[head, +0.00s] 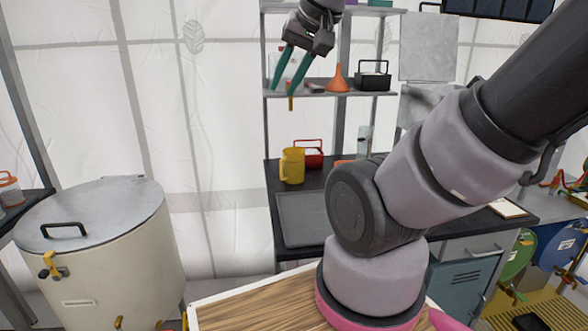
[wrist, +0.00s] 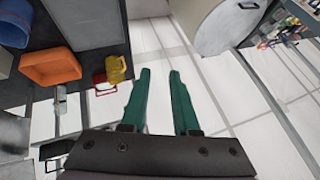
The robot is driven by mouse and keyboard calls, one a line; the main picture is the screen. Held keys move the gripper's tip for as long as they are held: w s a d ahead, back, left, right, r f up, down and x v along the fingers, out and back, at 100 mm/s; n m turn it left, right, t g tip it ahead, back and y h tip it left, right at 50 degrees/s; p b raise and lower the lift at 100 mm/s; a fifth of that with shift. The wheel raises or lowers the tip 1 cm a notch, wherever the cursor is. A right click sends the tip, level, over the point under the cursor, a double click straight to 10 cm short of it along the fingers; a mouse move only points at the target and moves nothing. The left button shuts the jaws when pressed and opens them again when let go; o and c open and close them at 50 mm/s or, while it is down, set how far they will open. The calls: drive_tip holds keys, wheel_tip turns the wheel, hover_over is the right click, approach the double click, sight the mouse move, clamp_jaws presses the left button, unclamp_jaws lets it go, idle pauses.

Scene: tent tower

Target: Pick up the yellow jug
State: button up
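The yellow jug (head: 292,166) stands upright near the left end of the dark counter (head: 273,195) in the head view, with a red container (head: 313,157) close behind its right side. My gripper (head: 286,88) is up in front of the shelf, above the jug and apart from it. Its two green fingers are spread with nothing between them. In the wrist view the yellow jug (wrist: 117,68) lies to the left of the open fingers (wrist: 159,74), with the red container (wrist: 98,76) beside it.
A shelf (head: 345,93) above the counter holds an orange funnel (head: 337,80) and a black-handled caddy (head: 373,79). A grey mat (head: 300,219) lies on the counter before the jug. A large lidded drum (head: 100,250) stands left. An orange bin (wrist: 50,68) shows in the wrist view.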

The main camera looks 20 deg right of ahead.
sight(294, 177)
drive_tip(key=w+a+f+m+g+y, duration=0.45)
drive_tip(key=w+f+m+y, duration=0.45)
drive_tip(key=w+f, duration=0.55)
drive_tip(key=w+d+f+m+t+y, duration=0.2)
drive_tip(key=w+d+f+m+t, duration=0.1)
drive_tip(key=w, duration=0.2)
drive_tip(key=w+d+f+m+t+y, duration=0.1)
drive_tip(key=w+d+f+m+t, duration=0.2)
drive_tip(key=w, duration=0.3)
drive_tip(key=w+d+f+m+t+h, duration=0.1)
drive_tip(key=d+f+m+t+h, duration=0.2)
drive_tip(key=d+f+m, duration=0.1)
drive_tip(key=w+d+f+m+t+h, duration=0.2)
drive_tip(key=d+f+m+t, duration=0.1)
drive_tip(key=f, duration=0.4)
drive_tip(key=w+d+f+m+t+h, duration=0.1)
drive_tip(key=d+f+m+t+h, duration=0.2)
drive_tip(key=d+f+m, duration=0.2)
drive_tip(key=shift+w+d+f+m+h, duration=0.2)
drive_tip(key=shift+d+f, duration=0.1)
drive_tip(key=shift+d, duration=0.35)
drive_tip(key=shift+w+d+f+m+h, duration=0.1)
drive_tip(key=shift+d+f+m, duration=0.15)
drive_tip(key=shift+d, duration=0.35)
drive_tip(key=shift+w+f, duration=0.15)
drive_tip(key=shift+w, duration=0.1)
drive_tip(key=x, duration=1)
drive_tip(key=shift+a+f, duration=0.1)
clamp_jaws()
